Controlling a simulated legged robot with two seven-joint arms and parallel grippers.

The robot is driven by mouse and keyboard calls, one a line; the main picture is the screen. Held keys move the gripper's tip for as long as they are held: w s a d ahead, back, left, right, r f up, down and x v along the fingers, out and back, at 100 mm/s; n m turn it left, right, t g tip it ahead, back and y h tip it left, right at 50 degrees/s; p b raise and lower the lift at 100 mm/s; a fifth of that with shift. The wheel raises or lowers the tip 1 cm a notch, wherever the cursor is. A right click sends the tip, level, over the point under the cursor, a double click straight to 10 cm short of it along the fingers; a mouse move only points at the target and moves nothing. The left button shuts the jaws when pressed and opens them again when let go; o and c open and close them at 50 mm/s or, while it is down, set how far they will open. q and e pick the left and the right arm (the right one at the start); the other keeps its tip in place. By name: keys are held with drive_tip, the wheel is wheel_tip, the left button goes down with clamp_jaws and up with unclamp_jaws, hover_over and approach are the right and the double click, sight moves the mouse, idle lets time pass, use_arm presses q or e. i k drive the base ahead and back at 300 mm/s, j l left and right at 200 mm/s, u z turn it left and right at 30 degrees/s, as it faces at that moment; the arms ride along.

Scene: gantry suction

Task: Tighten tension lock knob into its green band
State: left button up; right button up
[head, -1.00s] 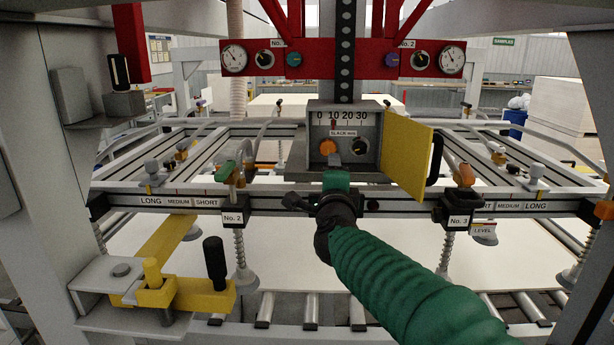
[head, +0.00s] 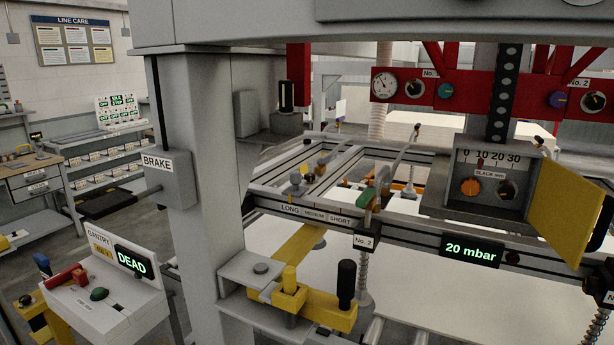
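The slack box (head: 440,195) hangs open below the red gauge panel, with a 0 to 30 scale on top and a small red pointer near 10. Inside it are an orange knob (head: 470,187) at left and a dark round knob or dial (head: 507,190) at right. Which one is the tension lock knob is not labelled legibly, and I cannot make out a green band on either. The yellow door (head: 570,212) of the box stands open to the right. Neither of my grippers is in view.
A beam below the box carries a 20 mbar display (head: 471,251). A yellow clamp bracket (head: 315,310) with a black handle (head: 346,284) juts out at lower middle. A grey post with a brake box (head: 169,178) and a console reading DEAD (head: 132,262) stand left.

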sight(507, 193)
drive_tip(key=k+z, duration=0.2)
drive_tip(key=z, duration=0.15)
drive_tip(key=k+z, duration=0.2)
drive_tip(key=z, duration=0.15)
drive_tip(key=k+z, duration=0.3)
drive_tip(key=i, duration=0.1)
